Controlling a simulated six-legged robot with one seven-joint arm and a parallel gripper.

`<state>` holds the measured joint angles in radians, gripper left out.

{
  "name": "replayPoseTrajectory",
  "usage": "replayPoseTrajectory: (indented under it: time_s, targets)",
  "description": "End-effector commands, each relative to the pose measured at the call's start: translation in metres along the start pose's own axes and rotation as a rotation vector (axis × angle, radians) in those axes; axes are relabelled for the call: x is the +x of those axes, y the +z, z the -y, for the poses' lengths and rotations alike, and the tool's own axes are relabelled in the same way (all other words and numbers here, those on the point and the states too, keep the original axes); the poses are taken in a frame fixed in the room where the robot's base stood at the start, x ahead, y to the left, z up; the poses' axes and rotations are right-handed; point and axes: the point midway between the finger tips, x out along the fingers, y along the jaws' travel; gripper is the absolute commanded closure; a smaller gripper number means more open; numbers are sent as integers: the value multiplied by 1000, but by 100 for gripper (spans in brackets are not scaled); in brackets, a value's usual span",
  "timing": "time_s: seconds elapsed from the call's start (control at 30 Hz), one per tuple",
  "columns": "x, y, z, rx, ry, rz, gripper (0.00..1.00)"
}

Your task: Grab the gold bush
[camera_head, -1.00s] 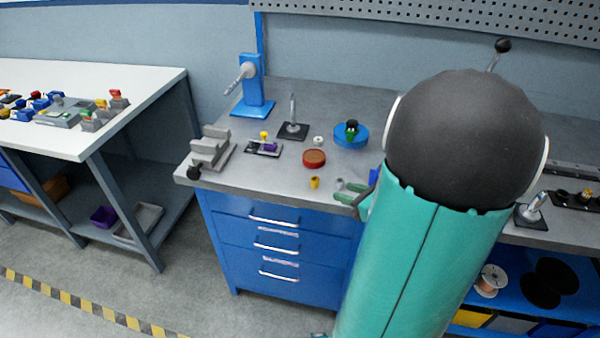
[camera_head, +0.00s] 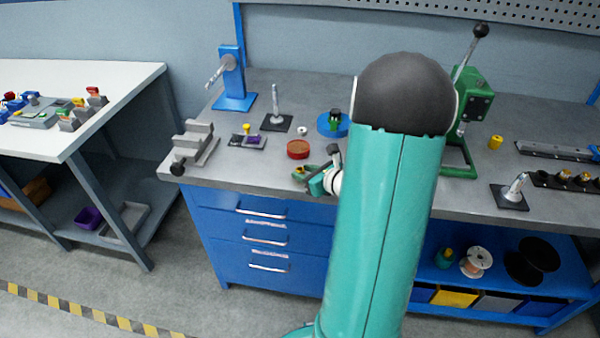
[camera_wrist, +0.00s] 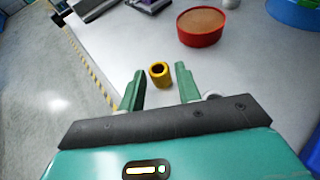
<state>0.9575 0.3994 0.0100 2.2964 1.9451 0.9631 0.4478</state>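The gold bush (camera_wrist: 160,73) is a short hollow cylinder standing upright near the front edge of the grey bench. In the wrist view it sits just ahead of and between the green fingertips of my gripper (camera_wrist: 160,84), with bench surface visible around it. My gripper is open and empty, and no contact with the bush shows. In the head view my gripper (camera_head: 307,174) is low over the bench's front edge, and the bush is small and mostly hidden by the fingers.
A red round tin (camera_head: 298,149) stands just behind the bush, with a blue round dish (camera_head: 333,125) farther back. A grey vise-like block (camera_head: 192,145) is at left. A green lever press (camera_head: 475,100) and another yellow cylinder (camera_head: 495,142) stand to the right.

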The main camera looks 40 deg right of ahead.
Motion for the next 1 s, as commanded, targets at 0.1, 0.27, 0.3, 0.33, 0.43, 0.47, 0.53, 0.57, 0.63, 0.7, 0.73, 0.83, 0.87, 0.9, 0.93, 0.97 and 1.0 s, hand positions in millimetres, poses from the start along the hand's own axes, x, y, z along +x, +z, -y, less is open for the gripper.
replayPoseTrajectory:
  time_s: [0.1, 0.27, 0.3, 0.33, 0.43, 0.47, 0.53, 0.57, 0.63, 0.7, 0.73, 0.83, 0.87, 0.9, 0.93, 0.97, 1.0]
  targets:
    - [7, 0, 0, 1, 0, 0, 67]
    - [7, 0, 0, 0, 0, 0, 67]
    - [7, 0, 0, 0, 0, 0, 68]
    - [7, 0, 0, 0, 0, 0, 74]
    - [7, 0, 0, 0, 0, 0, 94]
    - [7, 0, 0, 0, 0, 0, 100]
    - [7, 0, 0, 0, 0, 1, 100]
    - [7, 0, 0, 0, 0, 1, 100]
    - [7, 0, 0, 0, 0, 1, 100]
    - [7, 0, 0, 0, 0, 1, 100]
    - [6, 0, 0, 0, 0, 1, 100]
    - [6, 3, 0, -1, 0, 1, 100]
    - [6, 4, 0, -2, 0, 1, 100]
    - [6, 6, 0, -3, 1, 1, 100]
    - [5, 8, 0, -4, 1, 1, 100]
    - [5, 10, 0, -4, 1, 2, 100]
    - [4, 13, 0, -3, 1, 1, 100]
